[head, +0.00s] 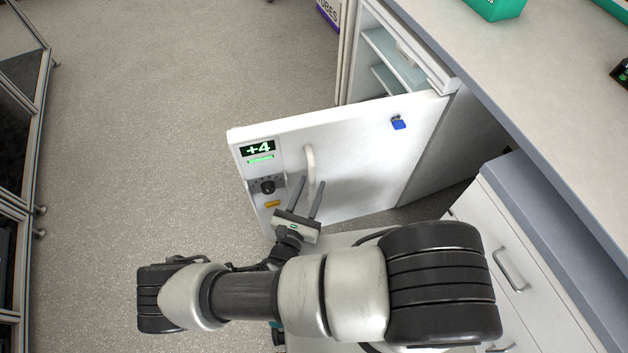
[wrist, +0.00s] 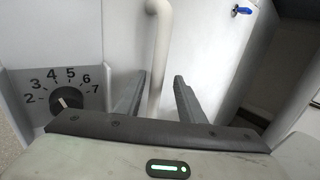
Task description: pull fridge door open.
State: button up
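The white fridge door (head: 355,150) stands wide open in the head view, swung out from the fridge, whose glass shelves (head: 390,60) show behind it. The door's pale vertical handle (head: 309,168) is on its front, beside the panel with the +4 display and a dial. My gripper (head: 309,188) is in front of the door at the handle, with its two dark fingers apart. In the wrist view the handle (wrist: 158,60) stands between the open fingers (wrist: 160,95), with gaps at both sides. The fingers do not appear closed on it.
A counter (head: 545,80) with teal boxes runs along the right, above drawers with a metal handle (head: 511,270). A blue lock (head: 398,123) sits on the door. Glass-fronted cabinets (head: 20,150) line the left edge. The grey floor (head: 150,130) between is clear.

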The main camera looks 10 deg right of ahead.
jog(key=v, duration=1.4)
jog(key=shift+s, duration=0.3)
jog(key=shift+a, duration=0.1)
jog(key=w+d+r+m+g+h, duration=0.1)
jog(key=w+r+m+g, duration=0.2)
jog(key=r+m+g, duration=0.8)
jog(key=w+d+r+m+g, duration=0.1)
jog(key=w+r+m+g, duration=0.4)
jog(key=r, duration=1.1)
jog(key=s+d+r+m+t+y, duration=0.35)
jog(key=d+r+m, duration=0.4)
jog(key=r, duration=0.35)
jog(key=s+d+r+m+t+y, duration=0.2)
jog(key=s+d+r+m+y, duration=0.3)
jog(key=r+m, duration=0.5)
notch_tip(320, 180, up, 19)
jog(key=w+n+p, duration=0.1)
jog(key=n+p, duration=0.1)
jog(key=p, duration=1.5)
jog(key=shift+w+d+n+p, duration=0.15)
jog(key=shift+d+n+p, duration=0.1)
jog(key=shift+n+p, duration=0.1)
